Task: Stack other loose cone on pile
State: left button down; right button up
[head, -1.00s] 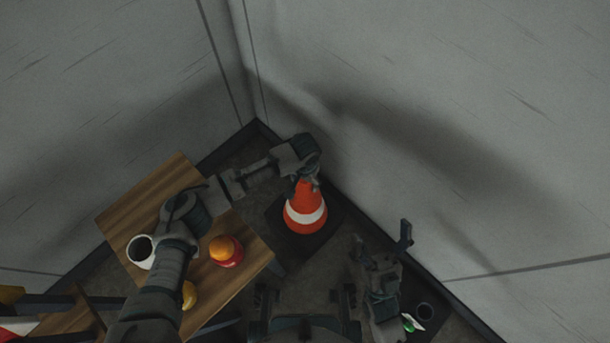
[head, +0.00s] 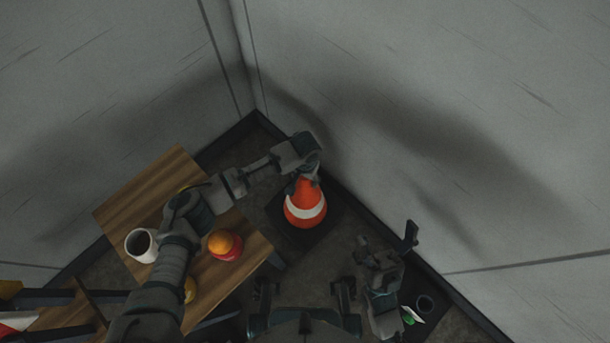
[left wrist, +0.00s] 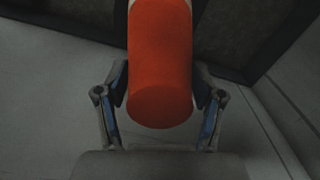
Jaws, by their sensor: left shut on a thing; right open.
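An orange cone with a white band (head: 305,209) stands upright on a dark square base (head: 330,226) on the floor near the wall corner. I cannot tell whether it is one cone or several nested. My left gripper (head: 306,176) is shut on the top of the cone from above. In the left wrist view the orange cone top (left wrist: 160,65) sits between the two fingers (left wrist: 161,95). My right gripper (head: 388,242) is open and empty, to the right of the cone, near the right wall.
A wooden table (head: 150,195) at left holds a white mug (head: 141,245), an orange and red object (head: 224,245) and a yellow item partly behind my left arm. Walls close in behind the cone.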

pick_arm(q)
jog(key=shift+c, duration=0.3)
grip_release()
jog(key=shift+f, duration=0.1)
jog(key=shift+r, duration=0.35)
notch_tip(320, 180, up, 11)
jog(key=shift+r, duration=0.15)
